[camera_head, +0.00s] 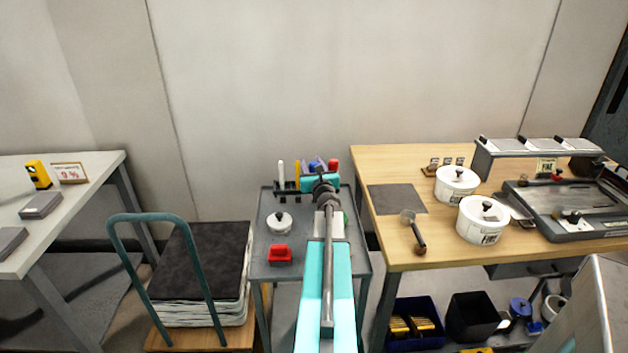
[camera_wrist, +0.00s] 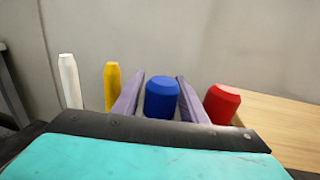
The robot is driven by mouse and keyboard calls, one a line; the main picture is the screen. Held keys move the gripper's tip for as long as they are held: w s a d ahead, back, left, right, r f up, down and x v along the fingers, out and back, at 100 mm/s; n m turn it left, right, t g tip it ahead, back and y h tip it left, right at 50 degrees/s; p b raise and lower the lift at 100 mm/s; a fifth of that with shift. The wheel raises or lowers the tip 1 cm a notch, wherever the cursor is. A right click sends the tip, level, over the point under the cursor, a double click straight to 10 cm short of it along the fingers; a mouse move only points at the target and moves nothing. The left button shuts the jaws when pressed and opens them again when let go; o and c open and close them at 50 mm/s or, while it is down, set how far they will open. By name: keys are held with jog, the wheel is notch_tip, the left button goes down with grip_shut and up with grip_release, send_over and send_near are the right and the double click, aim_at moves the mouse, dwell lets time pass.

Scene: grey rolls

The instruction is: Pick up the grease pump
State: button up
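I cannot tell for certain which thing is the grease pump. A blue capped container (camera_wrist: 161,98) stands in the wrist view between the two purple fingers of my gripper (camera_wrist: 161,78). The fingers are spread with the blue container between or just beyond their tips; I cannot tell whether they touch it. In the head view my gripper (camera_head: 316,166) is at the back of the grey cart (camera_head: 262,215), and the blue container is mostly hidden. A red container (camera_wrist: 222,104) stands right of the fingers. A yellow stick (camera_wrist: 112,86) and a white stick (camera_wrist: 69,82) stand left.
A white lidded pot (camera_head: 280,223) and a red block (camera_head: 280,254) sit on the cart. A wooden table (camera_head: 400,250) with two white pots (camera_head: 482,220) stands close on the right. A trolley (camera_head: 170,315) with a dark-topped stack stands left. A pale wall is behind.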

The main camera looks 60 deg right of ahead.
jog(key=shift+c, duration=0.3)
jog(key=c, duration=0.8)
jog(key=shift+o, duration=0.2)
jog(key=shift+r, duration=0.1)
notch_tip(320, 180, up, 10)
jog(key=p, duration=0.3)
jog(key=shift+s, duration=0.1)
dwell(0.3)
